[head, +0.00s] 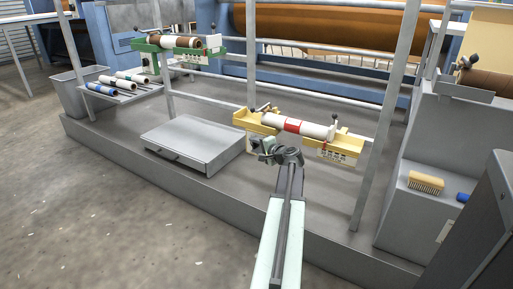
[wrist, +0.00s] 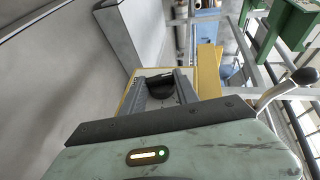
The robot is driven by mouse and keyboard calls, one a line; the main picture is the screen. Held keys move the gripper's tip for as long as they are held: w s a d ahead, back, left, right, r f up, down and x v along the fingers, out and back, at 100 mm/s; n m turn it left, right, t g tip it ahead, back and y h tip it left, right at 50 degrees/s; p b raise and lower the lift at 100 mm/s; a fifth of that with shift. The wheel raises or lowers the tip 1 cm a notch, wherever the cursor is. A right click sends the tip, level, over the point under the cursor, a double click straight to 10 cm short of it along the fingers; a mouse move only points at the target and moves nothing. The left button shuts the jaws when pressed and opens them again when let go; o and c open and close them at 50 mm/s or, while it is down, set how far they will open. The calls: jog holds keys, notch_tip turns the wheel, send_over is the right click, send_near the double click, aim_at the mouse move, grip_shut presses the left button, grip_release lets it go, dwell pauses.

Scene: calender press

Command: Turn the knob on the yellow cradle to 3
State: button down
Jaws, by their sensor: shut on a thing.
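The yellow cradle (head: 346,144) is on the railing in the middle of the head view and carries a white roll with a red band (head: 292,125). My gripper (head: 268,148) is in front of the cradle's left part and hides the knob in the head view. In the wrist view, a black knob (wrist: 161,88) sits between the two fingers of my gripper (wrist: 163,90), which is shut on it. Behind the knob is a pale plate with a yellow edge (wrist: 150,72). The knob's pointer and numbers cannot be read.
A green cradle (head: 151,46) with a brown-banded roll is on the railing at the back left. A grey box (head: 194,144) lies on the platform left of my arm. A vertical post (head: 384,130) stands right of the yellow cradle. A brush (head: 426,182) lies on the grey step at right.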

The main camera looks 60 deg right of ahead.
jog(key=shift+a, duration=0.1)
jog(key=c, duration=0.9)
grip_release()
jog(key=shift+s, duration=0.1)
jog(key=p+v, duration=0.2)
jog(key=v, duration=0.5)
jog(key=shift+s, duration=0.25)
jog(key=shift+r, duration=0.1)
